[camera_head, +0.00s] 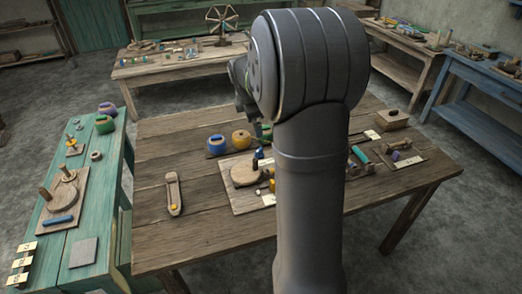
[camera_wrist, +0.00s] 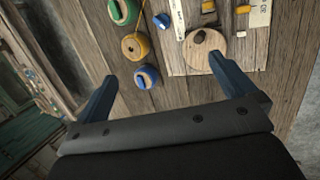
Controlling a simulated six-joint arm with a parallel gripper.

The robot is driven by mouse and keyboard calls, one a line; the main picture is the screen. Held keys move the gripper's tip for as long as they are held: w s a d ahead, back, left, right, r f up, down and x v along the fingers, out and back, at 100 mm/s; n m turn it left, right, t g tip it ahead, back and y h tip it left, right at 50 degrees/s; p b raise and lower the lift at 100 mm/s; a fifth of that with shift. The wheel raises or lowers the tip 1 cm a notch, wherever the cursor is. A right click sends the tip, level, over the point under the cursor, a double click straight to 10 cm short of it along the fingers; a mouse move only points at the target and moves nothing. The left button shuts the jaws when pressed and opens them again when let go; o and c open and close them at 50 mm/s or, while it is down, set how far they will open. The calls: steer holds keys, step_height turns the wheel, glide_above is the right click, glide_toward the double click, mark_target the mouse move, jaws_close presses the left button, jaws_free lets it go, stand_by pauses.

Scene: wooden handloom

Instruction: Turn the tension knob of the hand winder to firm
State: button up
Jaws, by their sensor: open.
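The hand winder appears to be the pale board (camera_head: 245,200) with a round wooden disc (camera_head: 243,174) on the middle table, partly hidden behind my arm. In the wrist view the disc (camera_wrist: 206,55) has a dark peg (camera_wrist: 199,37) on it, and the board (camera_wrist: 176,62) shows beneath. A small blue knob-like piece (camera_wrist: 162,20) is at the board's edge and a yellow piece (camera_wrist: 207,6) is further up. I cannot tell which is the tension knob. My gripper (camera_wrist: 162,68) is open and empty, its fingers wide apart, above the table and apart from these parts.
Blue (camera_wrist: 147,77), yellow (camera_wrist: 135,46) and green (camera_wrist: 122,10) yarn balls stand beside the board. A wooden shuttle-like piece (camera_head: 174,193) lies on the left of the table. A lidded wooden box (camera_head: 392,119) is at the right. Bare planks lie in front.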

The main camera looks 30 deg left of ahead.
steer(key=shift+s+r, duration=0.1)
steer(key=shift+r, duration=0.15)
